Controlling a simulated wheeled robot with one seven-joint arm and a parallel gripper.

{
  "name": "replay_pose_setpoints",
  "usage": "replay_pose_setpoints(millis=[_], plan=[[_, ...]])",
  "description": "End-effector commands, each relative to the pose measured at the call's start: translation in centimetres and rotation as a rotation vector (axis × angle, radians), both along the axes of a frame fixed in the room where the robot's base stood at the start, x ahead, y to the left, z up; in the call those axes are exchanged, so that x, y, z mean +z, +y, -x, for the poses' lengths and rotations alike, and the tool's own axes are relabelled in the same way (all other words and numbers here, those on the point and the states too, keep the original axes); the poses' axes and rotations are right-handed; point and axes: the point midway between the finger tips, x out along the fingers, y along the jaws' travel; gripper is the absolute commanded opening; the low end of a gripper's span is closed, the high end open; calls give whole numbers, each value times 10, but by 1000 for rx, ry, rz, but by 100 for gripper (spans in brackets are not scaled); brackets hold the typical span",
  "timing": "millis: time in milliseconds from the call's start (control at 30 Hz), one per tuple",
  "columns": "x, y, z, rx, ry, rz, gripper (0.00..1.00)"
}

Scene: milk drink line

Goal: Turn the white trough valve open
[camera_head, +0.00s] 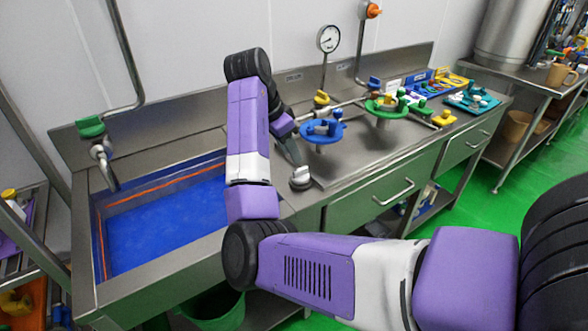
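The trough (160,215) is a sunken steel basin with a blue floor, at the left of the counter. A small pale grey-white round part (300,178) is at the counter beside the trough's right side; it may be the white valve, but I cannot tell for sure. My arm reaches up over the trough's right edge and bends down there. My gripper (291,152) is partly hidden behind my arm, directly above the round part. I cannot tell whether it touches the part, nor whether the fingers are open or shut.
A tap with a green handle (90,127) stands at the trough's back left. A blue handwheel (322,131) and a green handwheel (386,108) stand on the counter to the right. A pressure gauge (328,39) rises behind. The counter's front right (370,155) is clear.

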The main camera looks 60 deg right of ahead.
Motion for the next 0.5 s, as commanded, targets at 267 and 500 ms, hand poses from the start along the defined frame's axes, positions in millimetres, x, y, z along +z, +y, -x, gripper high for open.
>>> replay_pose_setpoints(millis=[267,500], plan=[[-37,-13,9,0,2,2,34],[-63,-23,13,3,0,2,34]])
